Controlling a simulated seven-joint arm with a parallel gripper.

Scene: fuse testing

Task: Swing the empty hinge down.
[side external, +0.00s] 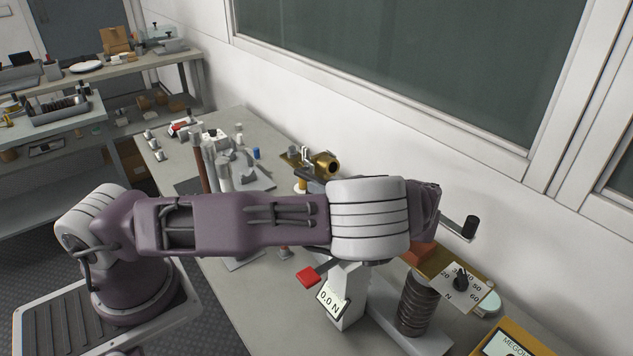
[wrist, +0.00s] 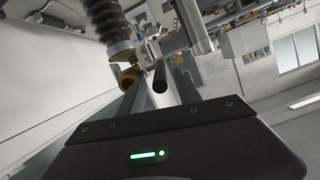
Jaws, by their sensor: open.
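I cannot pick out the empty hinge with certainty in either view. In the wrist view, my gripper (wrist: 158,85) is open, its two dark fingers pointing away from the camera. A short black rod (wrist: 160,77) shows between the fingers; I cannot tell whether they touch it. A brass fitting (wrist: 128,75) lies just beyond the left finger. In the side external view, my arm crosses the bench and hides my gripper. A brass, round-ended part (side external: 325,163) stands behind the arm, near the wall.
A black coil (side external: 416,302), a dial plate (side external: 460,283) and a black-knobbed crank (side external: 470,227) are at the right. A yellow meter (side external: 505,343) is at the lower right.

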